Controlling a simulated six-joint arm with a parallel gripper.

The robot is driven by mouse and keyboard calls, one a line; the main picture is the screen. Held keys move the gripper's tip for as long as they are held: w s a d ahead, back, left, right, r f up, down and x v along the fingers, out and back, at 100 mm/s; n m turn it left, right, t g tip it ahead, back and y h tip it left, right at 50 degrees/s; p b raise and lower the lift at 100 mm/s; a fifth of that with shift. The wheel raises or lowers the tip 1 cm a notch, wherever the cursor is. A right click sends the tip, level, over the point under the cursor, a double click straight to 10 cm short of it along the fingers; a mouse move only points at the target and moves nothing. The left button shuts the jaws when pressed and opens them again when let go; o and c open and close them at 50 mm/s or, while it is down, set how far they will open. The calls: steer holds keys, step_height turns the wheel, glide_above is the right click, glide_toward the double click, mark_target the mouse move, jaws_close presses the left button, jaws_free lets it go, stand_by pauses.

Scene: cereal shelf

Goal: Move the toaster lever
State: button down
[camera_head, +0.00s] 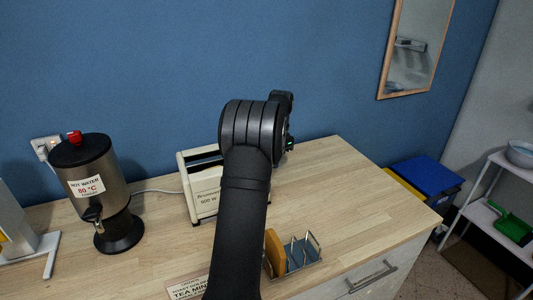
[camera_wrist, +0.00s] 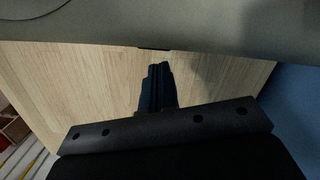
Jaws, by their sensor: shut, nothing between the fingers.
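The cream toaster (camera_head: 203,196) stands on the wooden counter against the blue wall, its right part hidden behind my arm in the head view. In the wrist view a grey-beige surface, probably the toaster's side (camera_wrist: 220,32), fills the top. A small dark piece (camera_wrist: 153,48) shows at its lower edge; I cannot tell whether it is the lever. My gripper (camera_wrist: 160,68) is shut and empty, its tips pointing at that edge, seemingly a little short of it. In the head view my arm hides the fingers, and no lever is clearly visible.
A hot-water urn (camera_head: 92,188) stands left of the toaster. A toast rack (camera_head: 300,256) with a brown slice and a printed sign (camera_head: 187,288) are near the front. The counter (camera_head: 345,205) is clear to the right. A blue bin (camera_head: 425,178) stands beyond its right end.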

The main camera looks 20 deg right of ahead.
steer(key=shift+w+r, duration=0.1)
steer(key=shift+r, duration=0.2)
step_height(320, 180, up, 17)
steer(key=d, duration=0.1)
steer(key=shift+w+d, duration=0.3)
stand_by(0.6)
step_height(320, 180, down, 15)
steer(key=a, duration=0.1)
steer(key=shift+s+a, duration=0.2)
steer(key=shift+a, duration=0.05)
steer(key=shift+r, duration=0.15)
stand_by(0.4)
